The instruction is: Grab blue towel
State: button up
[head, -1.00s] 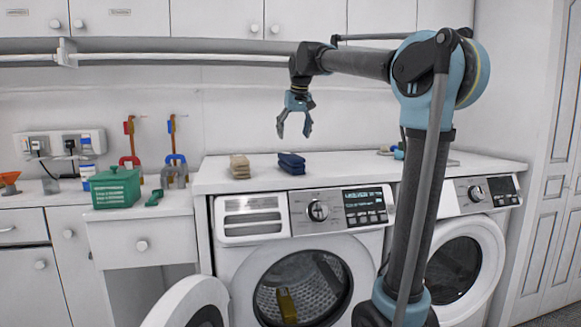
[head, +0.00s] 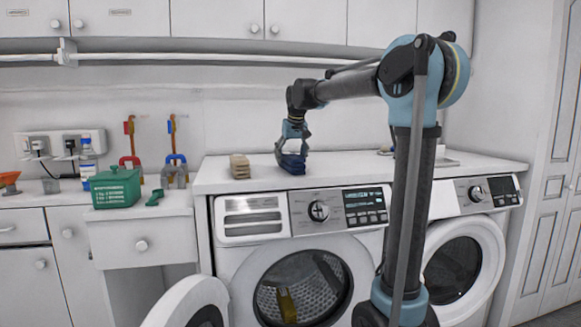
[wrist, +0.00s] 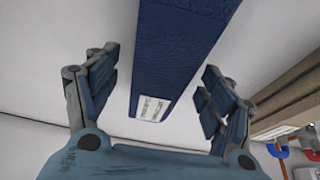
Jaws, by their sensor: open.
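The dark blue folded towel (head: 292,164) lies on the white counter above the left machine. In the wrist view the towel (wrist: 190,45) is a blue block with a white label, between the two fingers. My gripper (head: 292,154) is down at the towel in the head view, its fingers partly covering it. In the wrist view my gripper (wrist: 162,85) is open, one finger on each side of the towel with a gap to each.
A beige folded towel (head: 240,167) lies just left of the blue one; it shows at the right in the wrist view (wrist: 285,85). A green box (head: 116,188) stands on the lower counter further left.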

jog(key=c, duration=1.5)
jog(key=shift+c, duration=0.2)
